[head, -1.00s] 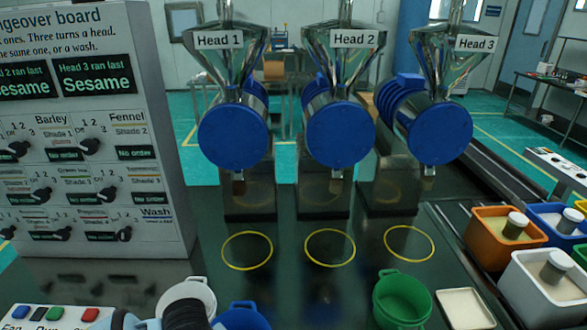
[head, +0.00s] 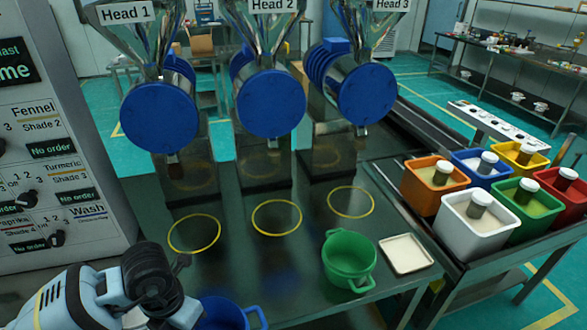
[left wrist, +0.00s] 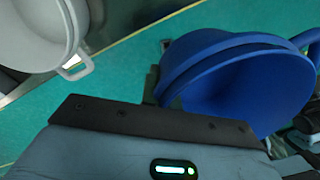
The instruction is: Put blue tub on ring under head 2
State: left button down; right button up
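The blue tub (head: 228,315) stands at the bottom of the head view, partly cut off and partly behind my left arm. It is large at the upper right of the left wrist view (left wrist: 235,85), with its handle at the right edge. My left gripper (head: 165,285) is right beside the tub. Its fingers are mostly hidden, so I cannot tell whether it grips the tub. The yellow ring under head 2 (head: 277,235) lies empty on the dark table, below the Head 2 machine (head: 270,103). My right gripper is not in view.
A white tub (left wrist: 35,35) is near the blue one. Rings under head 1 (head: 194,252) and head 3 (head: 351,215) are empty. Several coloured bins stand at the right.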

pick_arm(q)
jog(key=m, duration=0.1)
jog(key=r+m, duration=0.1)
jog(key=m, duration=0.1)
jog(key=w+m, duration=0.1)
jog(key=m, duration=0.1)
jog(key=shift+d+r, duration=0.15)
jog(key=shift+r, duration=0.25)
jog(key=m, duration=0.1)
jog(key=r+m, duration=0.1)
jog(key=m, duration=0.1)
jog(key=shift+w+y, duration=0.3)
notch_tip(320, 180, up, 8)
jog(key=w+m+y, duration=0.1)
jog(key=w+m, duration=0.1)
jog(key=m, duration=2.1)
jog(key=shift+w+a+r+m, duration=0.2)
jog(key=shift+w+a+m, duration=0.1)
jog(key=shift+w+m, duration=0.1)
jog(key=shift+f, duration=0.1)
